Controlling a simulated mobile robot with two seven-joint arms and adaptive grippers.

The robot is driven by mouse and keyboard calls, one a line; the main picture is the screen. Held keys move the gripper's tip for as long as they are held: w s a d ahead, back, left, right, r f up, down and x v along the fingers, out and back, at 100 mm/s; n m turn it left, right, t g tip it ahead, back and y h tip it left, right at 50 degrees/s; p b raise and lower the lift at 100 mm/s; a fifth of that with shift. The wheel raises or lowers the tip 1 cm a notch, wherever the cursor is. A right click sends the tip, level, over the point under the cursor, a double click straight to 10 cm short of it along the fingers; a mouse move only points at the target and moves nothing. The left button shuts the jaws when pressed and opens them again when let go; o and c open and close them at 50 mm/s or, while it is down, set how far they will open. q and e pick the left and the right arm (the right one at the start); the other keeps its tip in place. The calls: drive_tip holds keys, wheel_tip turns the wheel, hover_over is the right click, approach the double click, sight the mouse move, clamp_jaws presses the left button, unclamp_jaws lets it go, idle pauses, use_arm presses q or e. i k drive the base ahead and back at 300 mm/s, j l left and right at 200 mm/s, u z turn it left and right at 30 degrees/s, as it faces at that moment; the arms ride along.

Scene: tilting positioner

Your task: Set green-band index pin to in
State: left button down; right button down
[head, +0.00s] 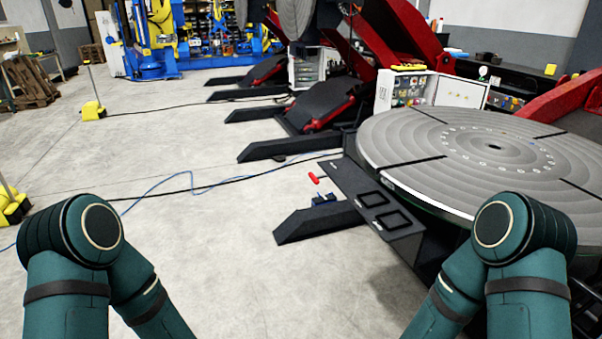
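The round grey table (400,140) of the tilting positioner fills the right side, with dark radial slots and a ring of small marks around its centre. A dark bracket (349,183) with two rectangular frames juts out below its near left edge. A small red handle (314,178) shows at the bracket's far left edge. A small dark blue part (324,199) sits just below it. I cannot make out a green band on any pin, so I cannot tell which is the green-band index pin or its position. Only my arms' elbows show; both grippers are out of view.
Dark floor feet (318,222) stick out left of the positioner. A blue hose (160,183) and black cables cross the floor. A control cabinet (462,92) and red positioner arms (405,35) stand behind. Open concrete floor lies at the left and centre.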

sight(311, 176)
drive_tip(key=i+j, duration=0.4)
drive_tip(key=i, duration=0.25)
drive_tip(key=i+j, duration=0.4)
drive_tip(key=i, duration=0.2)
drive_tip(key=i+j+z, duration=0.1)
drive_tip(key=i+j, duration=0.3)
drive_tip(key=i, duration=0.25)
drive_tip(key=i+j, duration=0.45)
drive_tip(key=i, duration=0.15)
